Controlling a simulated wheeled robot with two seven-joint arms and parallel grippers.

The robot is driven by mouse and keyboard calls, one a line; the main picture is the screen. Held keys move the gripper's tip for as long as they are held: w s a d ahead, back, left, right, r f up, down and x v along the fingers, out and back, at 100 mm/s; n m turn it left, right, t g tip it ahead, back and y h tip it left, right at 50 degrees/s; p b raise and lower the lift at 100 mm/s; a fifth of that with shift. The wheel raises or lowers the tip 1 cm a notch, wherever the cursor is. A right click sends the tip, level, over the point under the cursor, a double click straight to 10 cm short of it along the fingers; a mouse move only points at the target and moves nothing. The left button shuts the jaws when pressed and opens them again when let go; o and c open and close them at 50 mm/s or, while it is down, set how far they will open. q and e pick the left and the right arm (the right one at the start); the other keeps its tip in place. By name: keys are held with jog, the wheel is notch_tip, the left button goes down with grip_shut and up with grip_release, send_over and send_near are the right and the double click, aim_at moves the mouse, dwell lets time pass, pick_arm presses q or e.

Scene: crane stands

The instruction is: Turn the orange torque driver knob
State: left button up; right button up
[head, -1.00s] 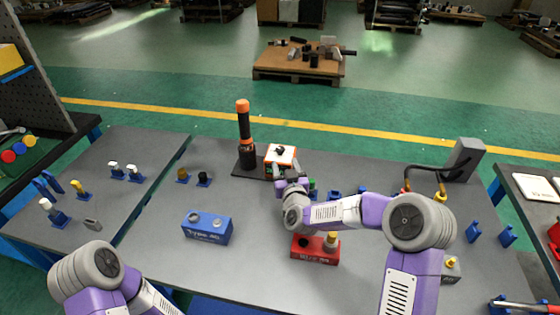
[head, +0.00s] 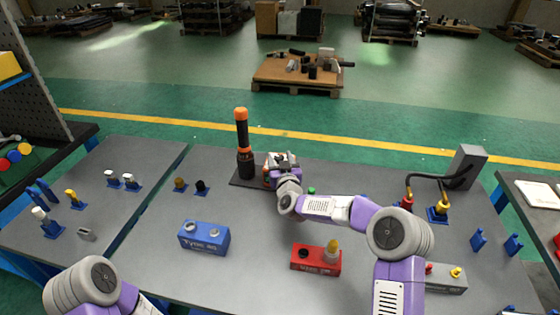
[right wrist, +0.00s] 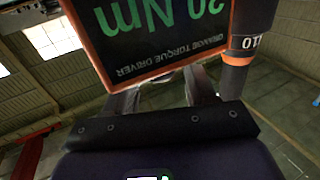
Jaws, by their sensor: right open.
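The orange torque driver (head: 242,150) is an upright black post with an orange top (head: 241,114), standing on a dark base plate near the table's back edge. Beside it is an orange-edged box (head: 268,172), partly hidden by my right gripper (head: 280,163). In the right wrist view, its dark display panel (right wrist: 150,35) reads "20 Nm" and "ORANGE TORQUE DRIVER" upside down. The post (right wrist: 246,50) with an orange ring is to the right. My right gripper (right wrist: 162,98) is open, its fingers partly hidden behind the panel; contact cannot be told. My left gripper is out of view.
A blue block (head: 204,238) and a red block (head: 315,260) stand nearer the front. A grey unit (head: 468,166) with a black cable is at the back right. Small connectors stand on the left table. The table between the blue block and the driver is clear.

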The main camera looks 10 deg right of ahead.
jog(key=c, duration=0.9)
jog(key=shift+c, duration=0.2)
jog(key=shift+a+h, duration=0.1)
jog(key=shift+h, duration=0.2)
jog(key=shift+a+r+m+h+p, duration=0.1)
jog(key=shift+a+m+h+p, duration=0.1)
jog(key=shift+m+h+p, duration=0.55)
jog(key=m+g+h+p, duration=0.1)
jog(key=m+h, duration=0.1)
jog(key=h, duration=0.1)
jog(key=shift+a+h+p, duration=0.15)
jog(key=shift+h+p, duration=0.2)
jog(key=shift+p, duration=0.05)
jog(key=m+h+p, duration=0.1)
jog(key=m+g+h+p, duration=0.1)
jog(key=h, duration=0.1)
jog(key=shift+w+a+m+g, duration=0.1)
jog(key=shift+w+m+g, duration=0.05)
jog(key=shift+m+g, duration=0.2)
jog(key=shift+m+g+h+p, duration=0.55)
jog(key=shift+m+g+h, duration=0.6)
jog(key=shift+h, duration=0.55)
jog(key=shift+w+m+h, duration=0.1)
jog(key=shift+m+h, duration=0.15)
jog(key=shift+h, duration=0.05)
